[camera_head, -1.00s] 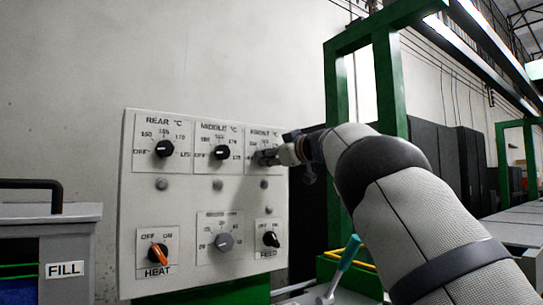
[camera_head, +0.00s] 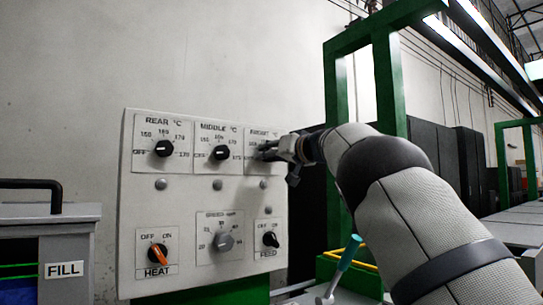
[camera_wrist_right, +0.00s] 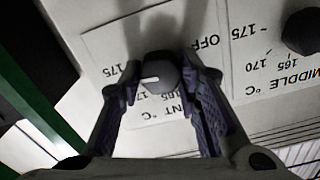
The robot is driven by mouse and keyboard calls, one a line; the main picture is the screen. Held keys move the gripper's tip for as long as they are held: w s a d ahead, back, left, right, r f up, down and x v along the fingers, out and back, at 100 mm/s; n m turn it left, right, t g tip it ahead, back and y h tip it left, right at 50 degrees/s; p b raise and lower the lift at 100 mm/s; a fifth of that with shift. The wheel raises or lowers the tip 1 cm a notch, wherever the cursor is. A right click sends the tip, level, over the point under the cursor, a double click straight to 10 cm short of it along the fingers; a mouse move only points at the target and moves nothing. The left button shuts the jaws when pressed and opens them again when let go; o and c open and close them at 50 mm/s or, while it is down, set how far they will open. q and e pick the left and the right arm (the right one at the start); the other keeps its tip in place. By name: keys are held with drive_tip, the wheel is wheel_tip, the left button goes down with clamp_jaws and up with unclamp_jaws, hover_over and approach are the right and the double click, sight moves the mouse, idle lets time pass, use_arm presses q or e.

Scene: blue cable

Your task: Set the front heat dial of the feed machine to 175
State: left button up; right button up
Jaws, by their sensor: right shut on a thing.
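The front heat dial (camera_wrist_right: 160,75) is a dark knob on its white label plate, upside down in the right wrist view. Its white mark points left, toward the 175 side of the plate; the exact setting is hard to tell. My right gripper (camera_wrist_right: 163,68) is shut on the dial, with one finger on each side. The 160 and 165 labels are largely hidden by the fingers. My left gripper is out of view.
The middle dial (camera_head: 221,153) and rear dial (camera_head: 164,148) sit to the left on the panel. Below are the orange heat switch (camera_head: 158,253), grey speed knob (camera_head: 224,241) and feed switch (camera_head: 271,239). A green post (camera_head: 389,85) stands behind my right arm.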

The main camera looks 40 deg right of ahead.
drive_tip(key=shift+m, duration=0.3)
idle(0.4)
drive_tip(key=o, duration=1.1)
drive_tip(key=shift+o, duration=0.2)
drive_tip(key=shift+s, duration=0.1)
drive_tip(key=s+a, duration=0.1)
drive_tip(key=s, duration=1)
drive_tip(key=shift+s+a, duration=0.2)
drive_tip(key=shift+s, duration=0.2)
